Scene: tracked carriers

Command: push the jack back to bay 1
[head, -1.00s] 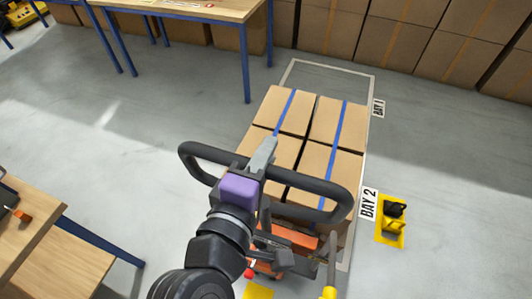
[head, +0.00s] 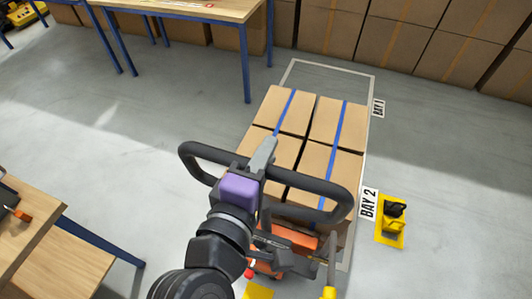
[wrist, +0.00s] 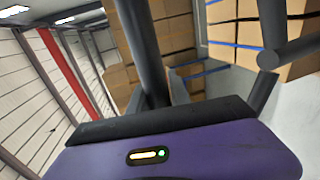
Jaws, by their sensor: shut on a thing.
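The orange pallet jack (head: 292,238) stands in front of me, mostly hidden under its load and behind my arm. Its black loop handle (head: 335,205) rises towards me. In the wrist view a dark bar of the handle (wrist: 140,50) runs up from the gripper. The load is several cardboard boxes (head: 336,120) with blue straps. Bay 1 is a pale floor outline (head: 330,65) beyond the load, with its "BAY 1" label (head: 378,108) at right. The "BAY 2" label (head: 368,203) lies nearer, beside the load.
A yellow floor plate with a black fitting (head: 392,222) lies right of the BAY 2 label. A blue-legged table (head: 215,10) stands at the back left, and a wooden bench (head: 70,262) at the near left. Stacked cartons (head: 400,45) line the back. Grey floor is clear on the left.

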